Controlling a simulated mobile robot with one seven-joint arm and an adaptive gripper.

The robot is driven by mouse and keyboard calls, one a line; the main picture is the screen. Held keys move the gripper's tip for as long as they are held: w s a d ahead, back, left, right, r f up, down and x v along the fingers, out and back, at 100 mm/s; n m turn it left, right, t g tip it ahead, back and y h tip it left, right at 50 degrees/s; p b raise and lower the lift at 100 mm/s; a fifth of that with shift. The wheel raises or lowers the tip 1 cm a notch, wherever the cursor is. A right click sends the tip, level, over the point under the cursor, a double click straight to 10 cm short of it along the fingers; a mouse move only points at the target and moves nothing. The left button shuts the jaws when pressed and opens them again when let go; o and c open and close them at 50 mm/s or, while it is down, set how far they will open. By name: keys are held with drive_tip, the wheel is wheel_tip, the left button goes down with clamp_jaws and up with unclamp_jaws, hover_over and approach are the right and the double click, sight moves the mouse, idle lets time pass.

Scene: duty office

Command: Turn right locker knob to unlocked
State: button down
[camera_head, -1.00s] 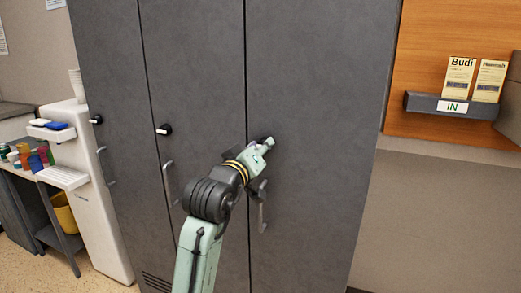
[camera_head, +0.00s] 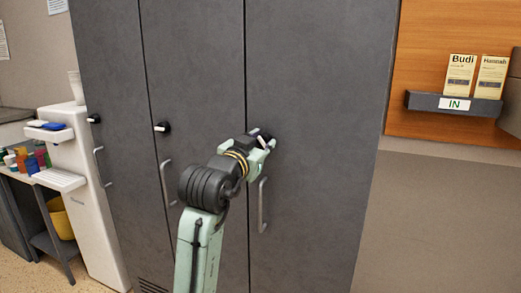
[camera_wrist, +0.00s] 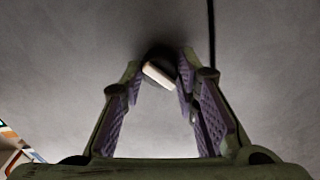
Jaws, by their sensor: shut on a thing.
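The right locker (camera_head: 320,100) is the rightmost dark grey door. Its knob is round and black with a pale bar handle; in the wrist view the knob (camera_wrist: 158,75) sits between my fingertips, its bar tilted down to the right. My gripper (camera_head: 263,142) reaches the door above the handle and is shut on the knob, with a purple-padded finger on either side. In the head view my gripper mostly covers this knob. I cannot tell its exact angle there.
The middle locker's knob (camera_head: 162,127) and left locker's knob (camera_head: 94,118) show pale bars. The right locker's vertical handle (camera_head: 262,205) is just below my gripper. A white dispenser (camera_head: 95,190) stands left. A card shelf (camera_head: 425,101) hangs at right.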

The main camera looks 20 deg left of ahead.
drive_tip(key=m+b, duration=0.2)
drive_tip(key=m, duration=0.2)
drive_tip(key=shift+f+m, duration=0.15)
drive_tip(key=shift+m, duration=0.15)
drive_tip(key=shift+m+b, duration=0.6)
drive_tip(key=shift+m, duration=0.9)
drive_tip(key=c, duration=1.2)
unclamp_jaws()
drive_tip(key=shift+c, duration=0.2)
drive_tip(key=s, duration=1.2)
drive_tip(key=shift+a, duration=0.2)
